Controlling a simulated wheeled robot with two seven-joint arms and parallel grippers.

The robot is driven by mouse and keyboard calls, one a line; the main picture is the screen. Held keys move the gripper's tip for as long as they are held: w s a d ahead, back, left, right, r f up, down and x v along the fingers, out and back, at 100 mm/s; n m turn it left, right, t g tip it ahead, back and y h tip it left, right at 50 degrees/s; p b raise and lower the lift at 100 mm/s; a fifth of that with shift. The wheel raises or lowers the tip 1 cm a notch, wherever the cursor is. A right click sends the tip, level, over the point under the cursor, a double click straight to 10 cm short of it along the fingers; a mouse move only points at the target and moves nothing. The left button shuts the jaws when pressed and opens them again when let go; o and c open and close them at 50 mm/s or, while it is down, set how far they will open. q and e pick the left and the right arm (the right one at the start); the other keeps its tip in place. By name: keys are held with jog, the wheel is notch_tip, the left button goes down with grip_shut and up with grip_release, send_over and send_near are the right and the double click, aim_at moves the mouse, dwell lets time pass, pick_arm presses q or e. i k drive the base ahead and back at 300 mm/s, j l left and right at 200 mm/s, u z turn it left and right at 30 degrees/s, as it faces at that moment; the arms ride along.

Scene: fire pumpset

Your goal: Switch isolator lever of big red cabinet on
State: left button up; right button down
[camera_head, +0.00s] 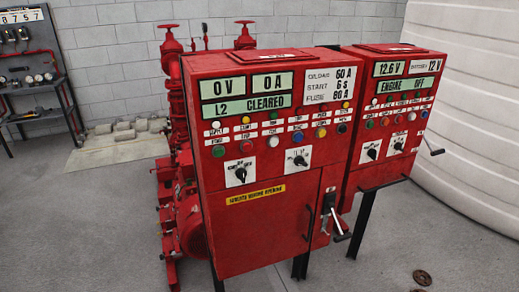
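The big red cabinet (265,235) stands upright in the middle of the view. Its displays read 0 V, 0 A and L2 CLEARED. The isolator lever (337,228) is on the lower right of the cabinet, beside the front door's black handle (309,222). It has a metal arm that slants down and ends in a dark grip. Its exact on or off setting cannot be read from here. Neither my left nor my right gripper is in view, and nothing touches the lever.
A smaller red cabinet (375,178) stands close on the right, with its own side lever (433,145). Red pump pipework (178,120) is behind on the left. A large white ribbed tank (468,90) is at the right. Grey floor is clear in front; a small round cover (422,277) lies there.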

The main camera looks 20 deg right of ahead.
aim_at(338, 225)
jog(key=z, duration=1.2)
